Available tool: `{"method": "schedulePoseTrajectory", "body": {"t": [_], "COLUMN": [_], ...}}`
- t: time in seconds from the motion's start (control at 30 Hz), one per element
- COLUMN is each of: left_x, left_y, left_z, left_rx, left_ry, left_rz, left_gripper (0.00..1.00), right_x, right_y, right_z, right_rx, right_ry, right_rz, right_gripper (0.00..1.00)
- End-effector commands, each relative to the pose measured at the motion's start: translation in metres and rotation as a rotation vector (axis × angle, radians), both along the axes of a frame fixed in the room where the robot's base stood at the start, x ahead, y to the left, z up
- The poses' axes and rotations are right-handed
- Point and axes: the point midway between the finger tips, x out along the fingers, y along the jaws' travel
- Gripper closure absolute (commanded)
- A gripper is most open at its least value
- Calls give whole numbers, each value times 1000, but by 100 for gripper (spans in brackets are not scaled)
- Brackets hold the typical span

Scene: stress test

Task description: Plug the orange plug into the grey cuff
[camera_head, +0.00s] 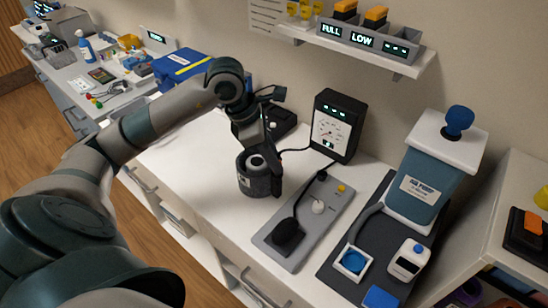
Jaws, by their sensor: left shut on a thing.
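The grey cuff (252,184) is a dark grey upright cylinder with a small white label. It stands on the white worktop, with a pale round piece showing in its open top. My left gripper (268,163) comes down on it from above, a dark finger lying along its right side. The gripper is shut, seemingly on the cuff, though the wrist hides part of the contact. A thin black tube runs from the gauge box (338,126) towards the gripper; its near end is hidden. I cannot make out the orange plug. My right gripper is out of view.
A grey panel (275,238) with a black block and knobs lies right of the cuff. Further right are a dark mat (334,270), the air pump (420,188) and its hose. A shelf (395,68) hangs above. The worktop's front left of the cuff is clear.

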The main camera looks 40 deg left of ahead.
Motion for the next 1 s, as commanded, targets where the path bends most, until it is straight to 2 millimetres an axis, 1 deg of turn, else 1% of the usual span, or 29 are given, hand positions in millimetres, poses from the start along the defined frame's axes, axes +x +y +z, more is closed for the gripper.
{"method": "schedulePoseTrajectory", "body": {"t": [0.43, 0.97, 1.0], "left_x": [0, 0, 0], "left_y": [0, 0, 0], "left_z": [-10, -14, -14], "left_rx": [0, 0, 0], "left_ry": [0, 0, 0], "left_rz": [0, 0, 0], "left_gripper": [100, 100, 75], "right_x": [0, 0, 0], "right_y": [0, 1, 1], "right_z": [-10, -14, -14], "right_rx": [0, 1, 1], "right_ry": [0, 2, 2], "right_rz": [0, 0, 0], "right_gripper": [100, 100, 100]}}
